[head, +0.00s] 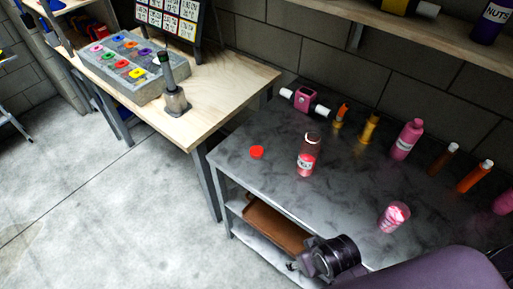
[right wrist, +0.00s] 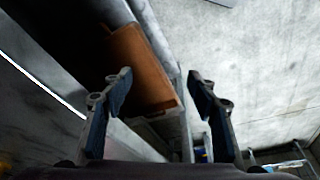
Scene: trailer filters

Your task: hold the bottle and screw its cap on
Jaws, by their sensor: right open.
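A clear bottle (head: 306,160) with a white label and red contents stands upright on the dark table. No cap shows on its top. A small red cap (head: 257,152) lies on the table to the left of the bottle, apart from it, near the table's left edge. My right gripper (head: 296,265) is low at the table's front edge, well away from both. In the right wrist view its two fingers (right wrist: 160,80) are spread and empty, facing the lower shelf and floor. My left gripper is not in view.
The dark table (head: 240,172) carries a pink jar of sweets (head: 393,217), a pink bottle (head: 407,140), orange bottles (head: 474,177) and a pink device (head: 305,99) at the back. A brown board (head: 275,226) lies on the lower shelf. A wooden table (head: 215,85) adjoins at left.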

